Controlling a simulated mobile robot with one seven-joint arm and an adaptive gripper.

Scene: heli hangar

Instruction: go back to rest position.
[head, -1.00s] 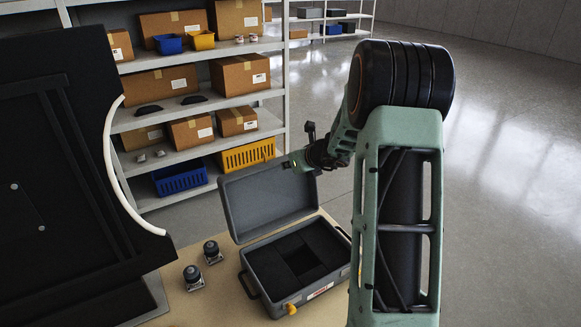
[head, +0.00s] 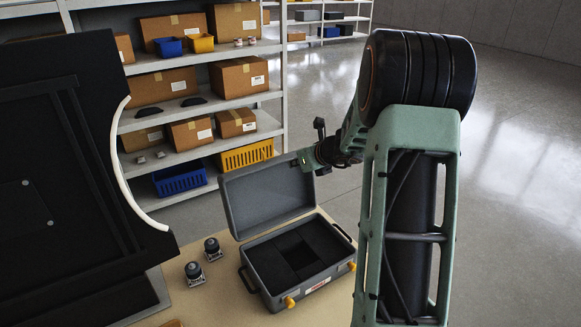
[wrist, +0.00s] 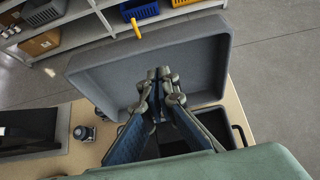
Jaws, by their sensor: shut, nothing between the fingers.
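My gripper (wrist: 158,75) is shut and empty, its fingertips together in front of the raised lid of the grey case in the wrist view. In the head view the gripper (head: 303,162) shows small at the end of my arm, by the lid's upper right corner; whether it touches the lid I cannot tell. The grey case (head: 262,285) stands open on the tan table, with dark foam and a square recess inside. Its lid (head: 265,200) stands up at the back and also shows in the wrist view (wrist: 100,75).
Two small black-topped parts (head: 212,248) (head: 194,272) stand on the table (head: 222,300) left of the case. A large black panel (head: 70,180) with a white curved edge fills the left. Shelves (head: 270,130) with boxes and bins stand behind. The floor at right is clear.

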